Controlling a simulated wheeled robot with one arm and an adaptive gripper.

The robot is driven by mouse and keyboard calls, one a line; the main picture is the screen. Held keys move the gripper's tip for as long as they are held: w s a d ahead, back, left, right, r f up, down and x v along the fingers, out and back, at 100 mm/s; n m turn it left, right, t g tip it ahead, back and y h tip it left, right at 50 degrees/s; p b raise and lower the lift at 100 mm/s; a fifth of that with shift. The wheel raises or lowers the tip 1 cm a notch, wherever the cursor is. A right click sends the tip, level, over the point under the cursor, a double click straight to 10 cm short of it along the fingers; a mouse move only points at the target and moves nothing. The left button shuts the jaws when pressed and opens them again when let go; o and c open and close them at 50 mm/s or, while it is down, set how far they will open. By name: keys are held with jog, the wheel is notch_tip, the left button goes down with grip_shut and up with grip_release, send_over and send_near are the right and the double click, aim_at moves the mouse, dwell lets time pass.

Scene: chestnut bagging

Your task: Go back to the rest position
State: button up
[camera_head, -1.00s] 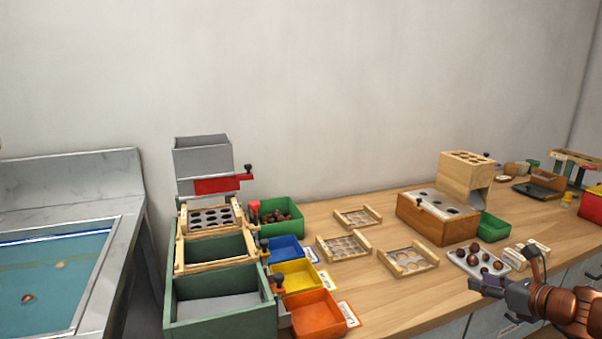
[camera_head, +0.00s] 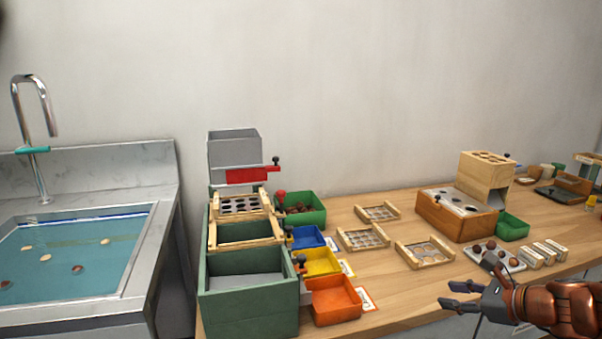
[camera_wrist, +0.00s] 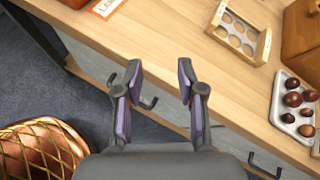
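My gripper (camera_head: 462,296) is at the lower right in the head view, in front of the table's front edge, with its fingers pointing left. In the wrist view my gripper (camera_wrist: 158,85) has its two fingers wide apart with nothing between them. Below them are the table's front edge and a drawer front with dark handles. The gripper touches nothing that I can see.
The wooden table (camera_head: 400,284) bears a green sorting box (camera_head: 245,310), coloured bins, slotted wooden frames and a tray of chestnuts (camera_wrist: 294,100). A sink (camera_head: 70,260) with a tap stands at left. A woven basket (camera_wrist: 45,150) is on the floor.

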jog(key=s+a+f+n+g, duration=0.2)
jog(key=s+a+n+g, duration=0.25)
jog(key=a+n, duration=0.35)
jog(key=s+a+f+n+g, duration=0.1)
jog(key=s+a+n+g, duration=0.2)
jog(key=s+a+n, duration=0.5)
jog(key=s+f+n+g+h, duration=0.3)
jog(key=s+n+g+h, duration=0.55)
jog(key=s, duration=0.85)
notch_tip(320, 180, up, 25)
jog(key=n+t+y+p, duration=0.1)
jog(key=t+p, duration=0.3)
jog(key=p, duration=2)
jog(key=shift+s+y, duration=0.45)
jog(key=shift+y, duration=0.1)
